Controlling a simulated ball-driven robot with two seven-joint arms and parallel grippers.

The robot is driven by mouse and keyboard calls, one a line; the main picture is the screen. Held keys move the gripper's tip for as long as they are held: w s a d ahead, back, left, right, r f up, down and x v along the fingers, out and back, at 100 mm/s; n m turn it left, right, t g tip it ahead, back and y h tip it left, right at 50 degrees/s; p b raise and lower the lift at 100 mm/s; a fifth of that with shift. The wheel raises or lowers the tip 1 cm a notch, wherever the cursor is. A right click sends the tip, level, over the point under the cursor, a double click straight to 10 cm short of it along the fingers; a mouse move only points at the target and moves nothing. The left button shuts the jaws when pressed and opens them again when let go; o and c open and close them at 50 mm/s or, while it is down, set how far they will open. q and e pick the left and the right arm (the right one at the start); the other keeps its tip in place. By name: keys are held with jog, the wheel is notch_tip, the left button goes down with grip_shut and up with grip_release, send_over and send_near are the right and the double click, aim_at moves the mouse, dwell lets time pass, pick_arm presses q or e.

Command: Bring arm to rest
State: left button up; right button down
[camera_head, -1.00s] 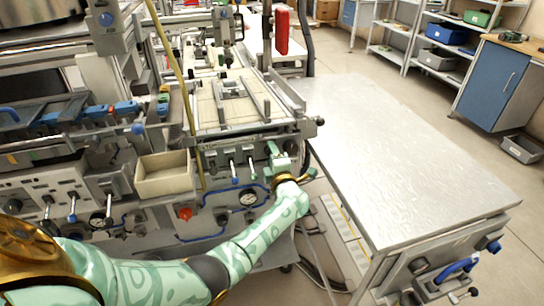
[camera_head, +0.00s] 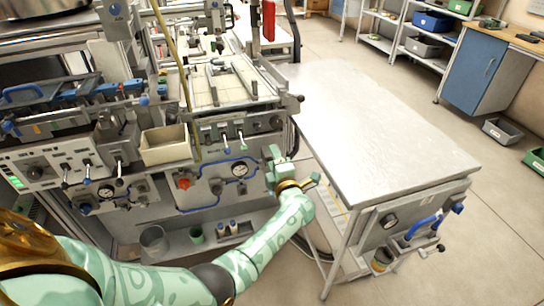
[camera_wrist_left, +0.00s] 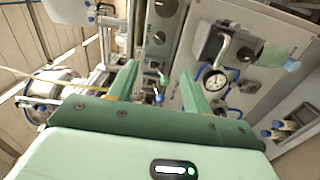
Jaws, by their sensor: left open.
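My left arm, pale green with a darker swirl pattern, reaches in from the lower left in the head view. Its gripper (camera_head: 274,160) points up and away from me, in front of the machine's lower front panel and left of the metal table. In the left wrist view the gripper's two green fingers (camera_wrist_left: 158,88) are spread apart with nothing between them. Behind them the panel shows, with a round gauge (camera_wrist_left: 218,76). My right gripper is not in view.
The steel-topped table (camera_head: 375,130) stands close to the right of the gripper. The machine's front panel (camera_head: 215,180) has knobs, blue hoses and a gauge. A beige bin (camera_head: 166,146) sits on its ledge. Open floor (camera_head: 460,255) lies right of the table.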

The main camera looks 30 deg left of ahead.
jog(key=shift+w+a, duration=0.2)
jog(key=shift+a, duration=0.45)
